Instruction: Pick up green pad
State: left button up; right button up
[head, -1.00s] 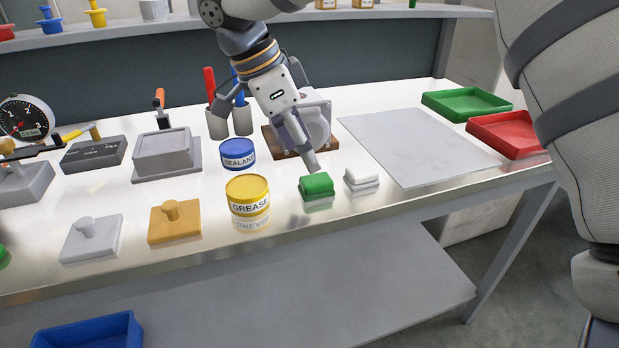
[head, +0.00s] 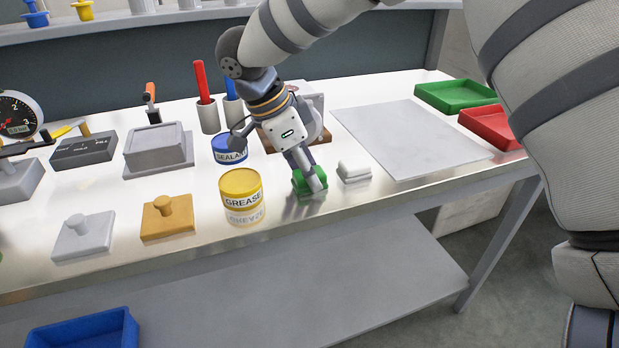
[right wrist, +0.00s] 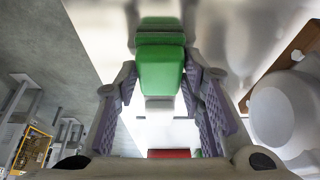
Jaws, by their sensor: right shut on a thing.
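The green pad (head: 300,188) is on the shiny bench top near its front edge, between the yellow grease tin (head: 241,190) and a white pad (head: 354,171). My right gripper (head: 307,184) reaches down from above and is shut on the green pad, with a finger in front of it in the head view. In the right wrist view the green pad (right wrist: 160,70) shows between the two fingers. I cannot tell whether the pad is clear of the bench. My left gripper is not in view.
A blue sealant tin (head: 229,149) stands behind the grease tin. A grey mat (head: 405,138) lies to the right, with a green tray (head: 455,95) and a red tray (head: 490,128) beyond. An orange block with a knob (head: 168,217) is to the left.

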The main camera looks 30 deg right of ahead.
notch_tip(320, 180, up, 3)
jog(key=shift+r, duration=0.1)
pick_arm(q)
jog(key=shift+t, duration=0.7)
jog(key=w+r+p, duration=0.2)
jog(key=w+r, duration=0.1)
pick_arm(e)
jog(key=s+a+r, duration=0.7)
jog(key=s+r, duration=0.2)
jog(key=s, duration=0.2)
jog(key=shift+s+a+r, duration=0.35)
jog(key=shift+r, duration=0.05)
